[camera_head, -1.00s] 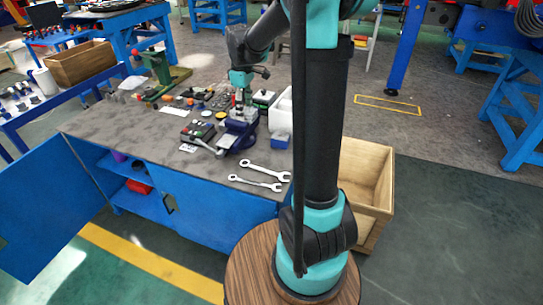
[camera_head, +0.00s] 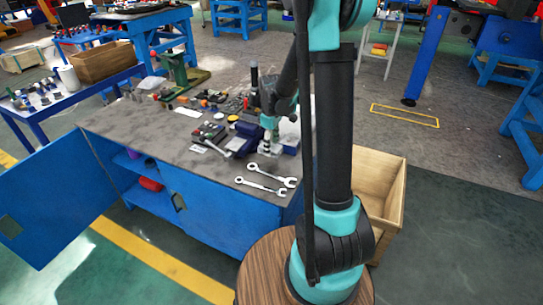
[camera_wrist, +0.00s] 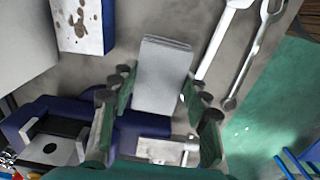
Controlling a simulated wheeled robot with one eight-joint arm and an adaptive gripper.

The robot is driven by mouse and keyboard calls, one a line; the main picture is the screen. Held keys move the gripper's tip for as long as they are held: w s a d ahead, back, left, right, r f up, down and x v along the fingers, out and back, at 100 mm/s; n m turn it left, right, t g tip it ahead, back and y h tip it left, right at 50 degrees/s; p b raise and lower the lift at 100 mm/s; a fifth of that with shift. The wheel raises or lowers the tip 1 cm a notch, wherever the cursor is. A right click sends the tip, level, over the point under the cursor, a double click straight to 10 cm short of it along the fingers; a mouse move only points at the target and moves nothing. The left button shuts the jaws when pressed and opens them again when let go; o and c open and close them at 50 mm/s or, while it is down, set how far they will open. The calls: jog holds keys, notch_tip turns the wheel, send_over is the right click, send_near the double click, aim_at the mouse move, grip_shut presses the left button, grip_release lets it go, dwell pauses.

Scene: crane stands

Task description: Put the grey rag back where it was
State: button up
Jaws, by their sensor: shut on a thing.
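The grey rag (camera_wrist: 163,75) shows in the wrist view as a pale grey, folded, flat-sided piece between my fingers. My gripper (camera_wrist: 160,88) is shut on it, with green and dark finger pads on either side. In the head view my gripper (camera_head: 269,145) is low over the right part of the workbench (camera_head: 160,136), near the blue vise (camera_head: 244,134). The rag is too small and too covered to make out clearly there. I cannot tell whether the rag touches the bench top.
Two wrenches (camera_head: 264,180) lie at the bench's front right; they also show in the wrist view (camera_wrist: 220,40). A speckled blue-and-white box (camera_wrist: 82,25) is nearby. Tools crowd the bench's back. A wooden crate (camera_head: 391,200) stands right of the bench. The bench's left top is clear.

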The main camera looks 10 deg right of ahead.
aim_at(271, 162)
jog(key=shift+f, duration=2.5)
jog(key=o, duration=1.1)
jog(key=shift+f, duration=0.1)
